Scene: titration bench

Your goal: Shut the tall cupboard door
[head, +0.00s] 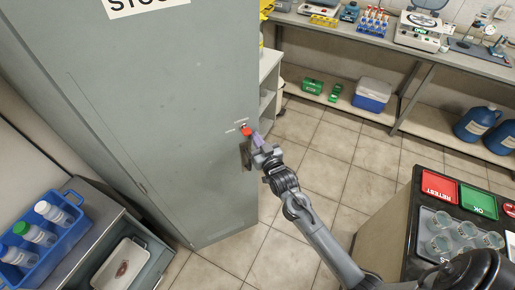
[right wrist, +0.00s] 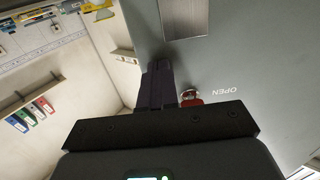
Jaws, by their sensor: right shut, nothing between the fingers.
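The tall cupboard (head: 195,100) is grey-green and fills the left and middle of the head view. I cannot tell whether the door sits flush. My right gripper (head: 257,140) is shut and empty, its fingertips at the door's right edge beside the knob; contact is unclear. In the right wrist view the dark fingers (right wrist: 158,85) are together next to the red knob (right wrist: 191,97), a metal plate (right wrist: 187,18) and the word OPEN. My left gripper is out of view.
A blue crate of bottles (head: 35,240) and a pale tray (head: 122,262) are at lower left. A dark-topped bench (head: 412,225) with red and green pads and beakers stands at lower right. Tiled floor (head: 335,150) is open between. A long bench runs along the back.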

